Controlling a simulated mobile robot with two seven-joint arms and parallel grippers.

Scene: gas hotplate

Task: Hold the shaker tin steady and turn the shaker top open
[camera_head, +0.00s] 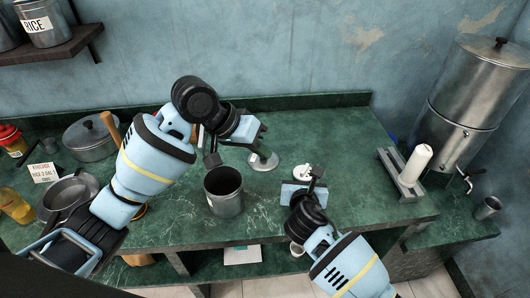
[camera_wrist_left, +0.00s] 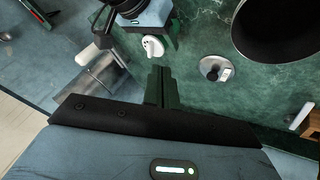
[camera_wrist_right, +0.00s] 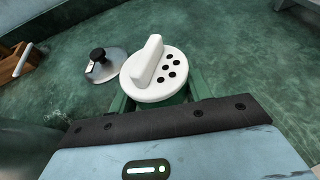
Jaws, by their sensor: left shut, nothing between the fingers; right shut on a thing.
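The shaker's round white top (camera_head: 302,172), with a raised ridge and several dark holes, faces up in the head view. It fills the middle of the right wrist view (camera_wrist_right: 154,72) and also shows in the left wrist view (camera_wrist_left: 153,46). My right gripper (camera_wrist_right: 157,98) is shut on the shaker tin below the top; the tin's body is mostly hidden. My left gripper (camera_head: 262,133) is shut and empty, to the upper left of the shaker in the head view. Its closed fingers show in the left wrist view (camera_wrist_left: 160,85), apart from the shaker.
A metal lid with a dark knob (camera_head: 264,162) lies left of the shaker. An open metal pot (camera_head: 224,204) stands nearer the front. A paper roll on a holder (camera_head: 416,164) and a big metal urn (camera_head: 474,95) are at right. Green counter is bare right of the shaker.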

